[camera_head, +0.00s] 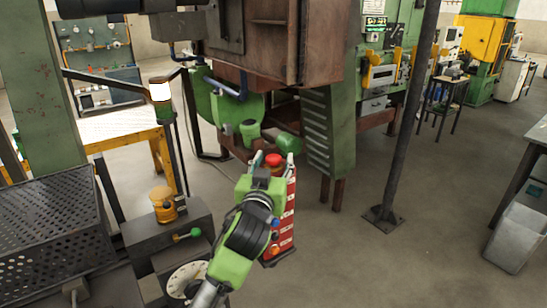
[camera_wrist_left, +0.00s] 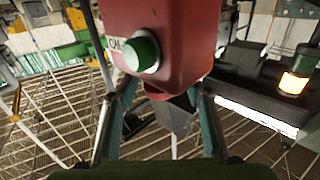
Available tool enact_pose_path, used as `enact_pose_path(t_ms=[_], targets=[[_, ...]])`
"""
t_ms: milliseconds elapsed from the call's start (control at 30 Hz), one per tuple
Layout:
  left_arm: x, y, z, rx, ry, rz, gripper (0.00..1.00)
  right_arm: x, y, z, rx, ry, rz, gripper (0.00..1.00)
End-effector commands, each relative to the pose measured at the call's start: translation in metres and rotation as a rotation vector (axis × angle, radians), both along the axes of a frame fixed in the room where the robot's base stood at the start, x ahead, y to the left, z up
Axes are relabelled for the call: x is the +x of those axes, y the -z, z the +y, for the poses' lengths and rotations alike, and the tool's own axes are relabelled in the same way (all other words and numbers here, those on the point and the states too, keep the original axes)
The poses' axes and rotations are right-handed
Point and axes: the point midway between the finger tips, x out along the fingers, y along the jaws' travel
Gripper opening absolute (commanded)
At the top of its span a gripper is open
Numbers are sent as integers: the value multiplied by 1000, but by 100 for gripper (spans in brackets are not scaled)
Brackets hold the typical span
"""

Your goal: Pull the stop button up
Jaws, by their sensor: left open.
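A red stop button (camera_head: 274,159) shows at the top of a narrow red and white control box (camera_head: 285,222). My left gripper (camera_head: 273,165) is at the top of this box, with one finger on each side of the red button. It is open; contact with the button cannot be told. In the left wrist view a red housing (camera_wrist_left: 190,30) with a green button (camera_wrist_left: 142,53) and a partly readable label hangs close in front of my left gripper (camera_wrist_left: 162,96). The fingers stand apart there. My left arm hides part of the control box. My right gripper is not in view.
A green machine with a louvred panel (camera_head: 330,130) stands behind the box. A dark pole (camera_head: 405,110) rises to the right. The floor (camera_head: 400,265) at the right front is clear.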

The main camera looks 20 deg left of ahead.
Motion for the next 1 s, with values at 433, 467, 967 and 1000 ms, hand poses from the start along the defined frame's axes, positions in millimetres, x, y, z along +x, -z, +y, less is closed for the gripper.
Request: enact_pose_path(t_ms=[433, 467, 967, 1000], targets=[[2, 0, 0, 1, 0, 0, 14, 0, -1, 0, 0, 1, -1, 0], [2, 0, 0, 1, 0, 0, 6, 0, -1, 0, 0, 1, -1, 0], [3, -15, 1, 0, -1, -3, 0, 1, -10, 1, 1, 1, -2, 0], [3, -15, 1, 1, -1, -5, 0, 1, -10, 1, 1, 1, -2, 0]])
